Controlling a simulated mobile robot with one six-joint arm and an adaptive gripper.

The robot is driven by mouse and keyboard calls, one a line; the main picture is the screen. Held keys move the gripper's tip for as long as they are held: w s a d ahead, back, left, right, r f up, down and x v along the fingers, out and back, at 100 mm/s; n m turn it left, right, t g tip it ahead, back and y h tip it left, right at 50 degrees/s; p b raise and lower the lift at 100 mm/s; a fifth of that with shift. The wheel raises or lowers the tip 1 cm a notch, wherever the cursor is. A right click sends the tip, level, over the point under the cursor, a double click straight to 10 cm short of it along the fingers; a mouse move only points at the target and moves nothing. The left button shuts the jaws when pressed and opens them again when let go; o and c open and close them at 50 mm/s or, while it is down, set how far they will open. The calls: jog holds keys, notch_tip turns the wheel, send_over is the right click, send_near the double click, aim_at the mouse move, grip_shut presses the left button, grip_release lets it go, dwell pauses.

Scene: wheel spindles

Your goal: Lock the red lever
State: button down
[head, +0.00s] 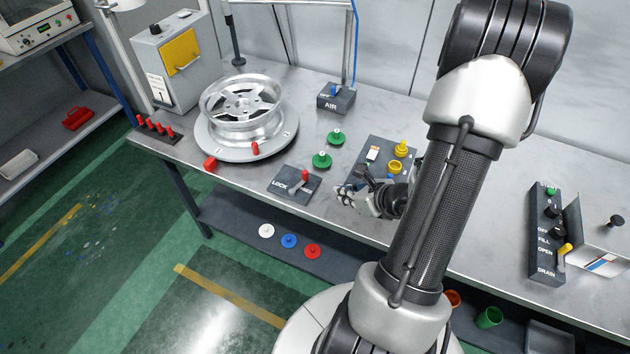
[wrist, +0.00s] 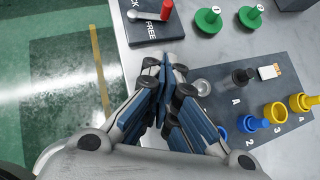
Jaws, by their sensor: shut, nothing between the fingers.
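The red lever (head: 305,175) stands on a dark plate (head: 283,193) near the table's front edge, with a silver arm at its foot. The plate reads LOCK on its left part. In the wrist view the red grip (wrist: 167,10) is at the top edge, partly cut off, and the word FREE shows just below the silver arm. My gripper (head: 345,197) is shut and empty, to the right of the plate and apart from the lever. In the wrist view its fingertips (wrist: 164,72) lie below the plate.
A wheel rim (head: 243,108) sits on a round turntable left of the plate. Green knobs (head: 322,160) stand behind it. A dark panel (head: 372,150) with yellow and other pieces lies beside my gripper. An AIR box (head: 336,98) stands further back.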

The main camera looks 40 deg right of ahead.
jog(key=shift+w, duration=0.1)
jog(key=b, duration=0.3)
send_near(306, 182)
jog(key=f, duration=0.4)
jog(key=shift+s+d, duration=0.15)
jog(key=shift+s, duration=0.2)
jog(key=w, duration=0.2)
jog(key=shift+w+d+r, duration=0.1)
jog(key=shift+w+r, duration=0.1)
jog(key=shift+w, duration=0.8)
